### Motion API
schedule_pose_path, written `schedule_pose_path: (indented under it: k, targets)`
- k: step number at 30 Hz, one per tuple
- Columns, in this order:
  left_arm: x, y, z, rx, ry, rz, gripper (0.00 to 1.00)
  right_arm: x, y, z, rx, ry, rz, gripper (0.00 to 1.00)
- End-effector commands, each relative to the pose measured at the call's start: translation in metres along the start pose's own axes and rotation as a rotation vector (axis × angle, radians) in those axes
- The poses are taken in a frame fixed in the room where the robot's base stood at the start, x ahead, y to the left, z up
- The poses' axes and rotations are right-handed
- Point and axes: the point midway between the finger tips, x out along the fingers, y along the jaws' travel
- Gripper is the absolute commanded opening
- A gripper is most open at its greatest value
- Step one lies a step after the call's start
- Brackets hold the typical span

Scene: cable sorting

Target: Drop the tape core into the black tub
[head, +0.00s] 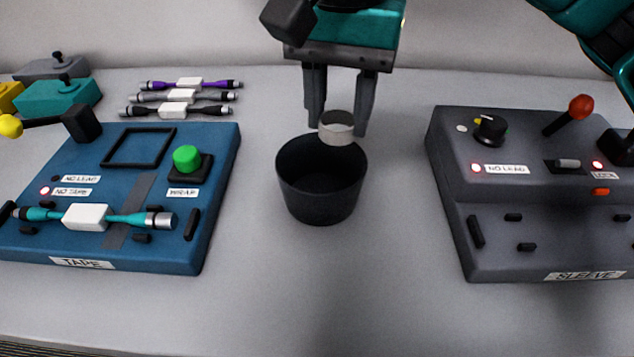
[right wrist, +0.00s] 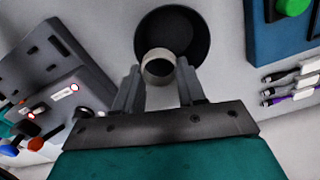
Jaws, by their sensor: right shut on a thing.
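The tape core (head: 340,129) is a short pale grey ring. My right gripper (head: 339,130) is shut on it and holds it over the back part of the black tub's mouth. The black tub (head: 320,190) stands upright on the table between the two stations; its visible inside looks empty. In the right wrist view the tape core (right wrist: 158,67) sits between the fingertips of the right gripper (right wrist: 158,75), overlapping the near rim of the black tub (right wrist: 190,22). My left gripper is not in view.
The blue TAPE station (head: 221,190) stands left of the tub, with a teal cable (head: 130,217) lying on it. The grey SLEEVE station (head: 455,170) stands on the right. Several cables (head: 185,97) lie behind the blue station. The table in front of the tub is clear.

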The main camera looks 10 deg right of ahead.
Motion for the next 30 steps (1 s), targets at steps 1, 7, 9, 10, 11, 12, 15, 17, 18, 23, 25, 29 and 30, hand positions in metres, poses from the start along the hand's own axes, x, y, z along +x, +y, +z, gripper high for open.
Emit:
schedule_pose_path:
  k: [1,7,9,10,11,12,15,17,18,23,25,29,30]
  targets:
    - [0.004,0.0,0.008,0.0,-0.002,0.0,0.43,0.011,0.0,0.0,0.0,0.0,0.001,0.12]
    - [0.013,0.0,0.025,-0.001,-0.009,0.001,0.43,0.035,0.0,0.0,0.0,0.0,0.0,0.12]
    - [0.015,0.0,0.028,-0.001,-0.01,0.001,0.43,0.041,0.0,0.0,0.0,0.0,0.0,0.12]
    - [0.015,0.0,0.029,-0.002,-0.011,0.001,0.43,0.042,0.0,0.0,0.0,0.0,0.0,0.12]
    - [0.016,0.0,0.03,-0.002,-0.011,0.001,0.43,0.043,0.0,0.0,0.0,0.0,0.0,0.12]
    - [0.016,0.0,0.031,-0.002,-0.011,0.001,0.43,0.044,0.0,0.0,0.0,-0.001,0.0,0.12]
    - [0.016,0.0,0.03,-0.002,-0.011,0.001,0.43,0.045,0.0,0.0,0.0,0.0,-0.001,0.12]
    - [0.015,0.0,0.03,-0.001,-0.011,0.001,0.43,0.044,0.0,0.0,0.0,0.0,-0.001,0.12]
    - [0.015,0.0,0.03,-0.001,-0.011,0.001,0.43,0.044,0.0,0.0,0.0,0.0,-0.001,0.12]
    - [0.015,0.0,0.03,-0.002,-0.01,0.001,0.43,0.044,0.0,0.0,0.0,0.0,-0.001,0.49]
    - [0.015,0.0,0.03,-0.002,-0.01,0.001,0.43,0.044,0.0,0.0,0.0,0.0,-0.001,0.56]
    - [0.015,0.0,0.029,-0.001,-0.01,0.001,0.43,0.044,0.0,0.0,0.0,0.0,-0.001,0.68]
    - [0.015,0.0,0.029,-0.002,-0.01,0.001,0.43,0.044,0.0,0.0,0.0,0.0,-0.001,0.69]
